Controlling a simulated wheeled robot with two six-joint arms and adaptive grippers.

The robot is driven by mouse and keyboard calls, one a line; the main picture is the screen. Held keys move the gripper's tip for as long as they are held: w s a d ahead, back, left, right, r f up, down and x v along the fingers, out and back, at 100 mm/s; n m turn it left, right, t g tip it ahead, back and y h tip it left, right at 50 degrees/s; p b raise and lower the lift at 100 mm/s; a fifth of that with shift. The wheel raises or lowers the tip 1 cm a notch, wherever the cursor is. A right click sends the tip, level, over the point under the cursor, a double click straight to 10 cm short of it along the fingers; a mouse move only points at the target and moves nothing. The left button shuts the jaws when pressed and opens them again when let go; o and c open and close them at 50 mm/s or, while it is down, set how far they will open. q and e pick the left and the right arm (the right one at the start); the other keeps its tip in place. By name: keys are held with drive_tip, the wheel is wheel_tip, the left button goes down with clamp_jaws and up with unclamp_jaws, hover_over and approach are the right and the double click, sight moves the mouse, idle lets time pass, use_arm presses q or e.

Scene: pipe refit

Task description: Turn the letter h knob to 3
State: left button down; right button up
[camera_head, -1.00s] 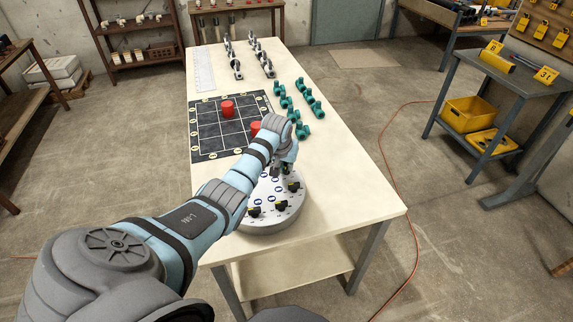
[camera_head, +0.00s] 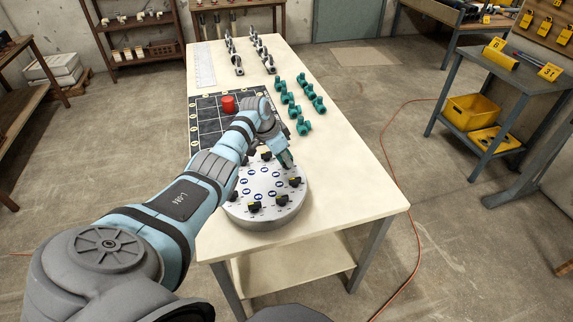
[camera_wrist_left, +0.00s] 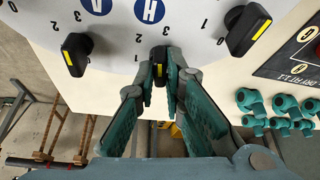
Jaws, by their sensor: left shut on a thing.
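A round grey-white dial panel (camera_head: 262,215) stands on the near end of the table, with black knobs around its rim. In the left wrist view a blue H disc (camera_wrist_left: 149,10) sits on the panel. Just below it is the letter h knob (camera_wrist_left: 158,71), black with a yellow stripe. My left gripper (camera_wrist_left: 160,80) has its two teal-padded fingers on either side of this knob and is shut on it. In the head view my left gripper (camera_head: 286,160) is at the panel's far right rim. The fingers partly hide the scale around the knob. My right gripper is not in view.
Other knobs (camera_wrist_left: 75,54) (camera_wrist_left: 247,28) flank it. A dark grid mat (camera_head: 208,146) with a red cylinder (camera_head: 228,103) lies behind the panel. Several teal fittings (camera_head: 303,126) stand along the table's right side. The table (camera_head: 350,180) is clear at right front.

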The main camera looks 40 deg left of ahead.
use_arm(q)
drive_tip(key=shift+m+h+b, duration=0.5)
drive_tip(key=shift+m+b, duration=0.9)
drive_tip(key=shift+b, duration=0.2)
drive_tip(key=shift+g, duration=0.3)
drive_tip(key=shift+a, duration=0.1)
drive_tip(key=c, duration=1.7)
unclamp_jaws()
drive_tip(key=shift+r, duration=0.15)
drive_tip(key=v, duration=1.1)
drive_tip(key=shift+s+r, duration=0.2)
drive_tip(key=shift+r, duration=0.2)
